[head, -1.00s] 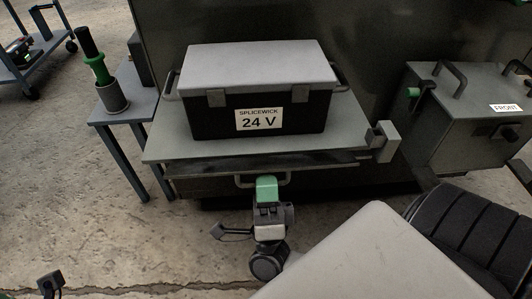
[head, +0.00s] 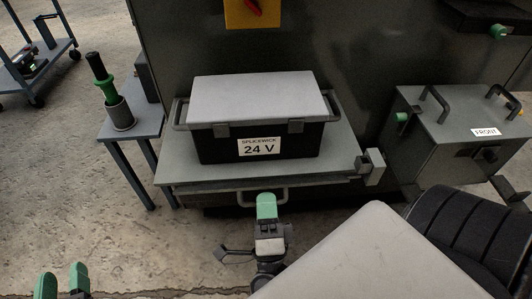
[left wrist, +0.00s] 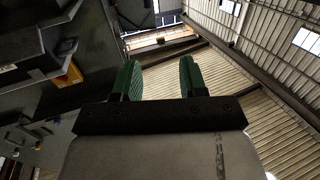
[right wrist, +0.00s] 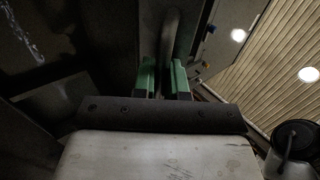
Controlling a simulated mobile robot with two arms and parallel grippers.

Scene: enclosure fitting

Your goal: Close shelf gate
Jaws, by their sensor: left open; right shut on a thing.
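A grey shelf (head: 185,171) juts from a dark cabinet wall. A narrow dark gate (head: 215,186) runs along its front edge, with a bar handle (head: 236,201). I cannot tell how far the gate is swung. A grey latch block (head: 371,168) stands at the shelf's right end. My right gripper (head: 266,203) is shut on the gate handle, which also shows as an upright bar between its green fingers in the right wrist view (right wrist: 172,40). My left gripper (head: 62,280) is open and empty at the lower left, away from the shelf; its parted fingers show in the left wrist view (left wrist: 158,80).
A black case with a grey lid (head: 258,100), labelled 24 V, sits on the shelf. A small side table (head: 140,126) with a green-handled tool in a cup (head: 118,112) stands left. A grey box marked FRONT (head: 450,120) is at right. Floor at lower left is clear.

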